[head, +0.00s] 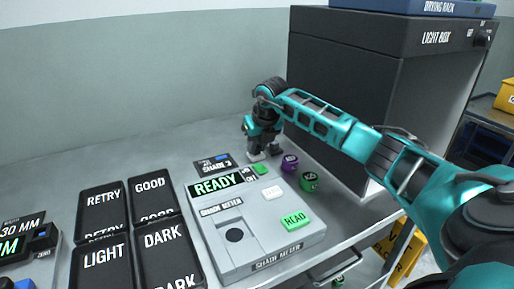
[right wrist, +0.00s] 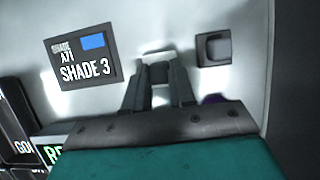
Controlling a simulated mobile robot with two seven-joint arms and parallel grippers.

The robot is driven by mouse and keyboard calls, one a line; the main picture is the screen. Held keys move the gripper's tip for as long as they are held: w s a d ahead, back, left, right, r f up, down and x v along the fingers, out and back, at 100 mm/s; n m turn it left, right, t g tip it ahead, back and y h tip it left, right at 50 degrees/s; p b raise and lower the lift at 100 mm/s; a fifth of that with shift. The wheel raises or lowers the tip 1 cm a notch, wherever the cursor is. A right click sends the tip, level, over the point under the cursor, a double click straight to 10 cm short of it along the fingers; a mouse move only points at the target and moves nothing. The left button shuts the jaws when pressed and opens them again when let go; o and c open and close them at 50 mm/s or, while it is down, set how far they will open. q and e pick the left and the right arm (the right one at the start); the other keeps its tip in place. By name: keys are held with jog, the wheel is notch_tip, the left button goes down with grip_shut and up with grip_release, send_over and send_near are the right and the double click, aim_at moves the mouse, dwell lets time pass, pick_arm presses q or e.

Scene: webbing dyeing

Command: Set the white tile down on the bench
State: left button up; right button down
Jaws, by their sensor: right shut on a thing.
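My right gripper (head: 256,154) is low over the grey bench (head: 130,155), behind the shade meter, with its fingers pointing down. It is shut on the white tile (head: 257,158), of which only a pale bit shows at the fingertips. In the right wrist view the gripper (right wrist: 158,76) has a pale edge of the tile (right wrist: 158,57) between its fingertips. Most of the tile is hidden, and I cannot tell whether it touches the bench. My left gripper is out of view.
The shade meter (head: 215,211) showing READY stands in front. A SHADE 3 card (right wrist: 82,62) lies left of the gripper; a small dark square (right wrist: 213,48) lies right. Purple (head: 289,163) and green (head: 309,181) pots stand near the light box (head: 340,75). Black trays (head: 103,211) lie left.

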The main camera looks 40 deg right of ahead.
jog(key=shift+f, duration=0.4)
jog(key=shift+f, duration=0.2)
jog(key=c, duration=0.9)
grip_release()
jog(key=shift+c, duration=0.2)
jog(key=shift+s+r, duration=0.1)
jog(key=shift+r, duration=0.55)
jog(key=v, duration=1.1)
jog(key=shift+s+p, duration=0.2)
jog(key=shift+p, duration=0.25)
